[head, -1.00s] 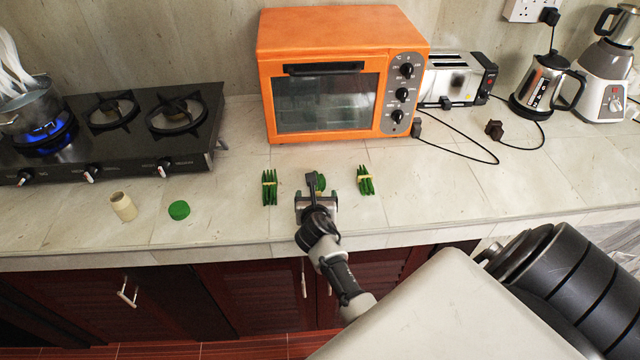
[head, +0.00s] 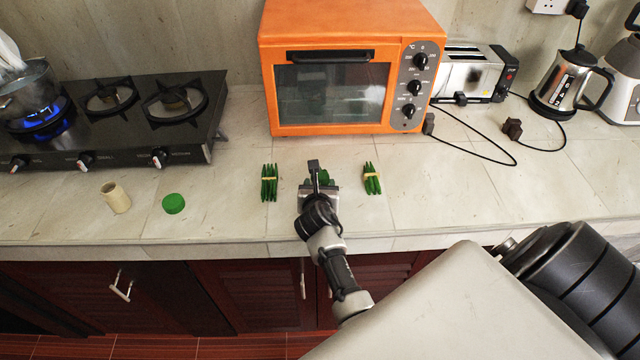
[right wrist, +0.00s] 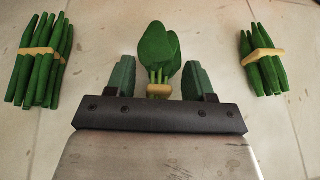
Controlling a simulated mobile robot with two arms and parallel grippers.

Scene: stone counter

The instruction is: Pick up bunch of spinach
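The bunch of spinach (right wrist: 159,55) has broad dark green leaves and pale stems tied with a tan band. In the right wrist view it lies on the counter between the two fingers of my right gripper (right wrist: 159,82). The fingers are apart, with a small gap on each side of the band. In the head view my right gripper (head: 318,187) is low over the counter in front of the oven and hides most of the spinach (head: 324,177). My left gripper is not in view.
Tied bundles of green stalks lie left (head: 269,184) and right (head: 372,178) of the gripper. An orange oven (head: 345,30) stands behind. A lit stove (head: 110,130), a beige jar (head: 116,197) and a green lid (head: 174,204) are at left. A toaster (head: 470,75) and kettle (head: 565,85) stand at right.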

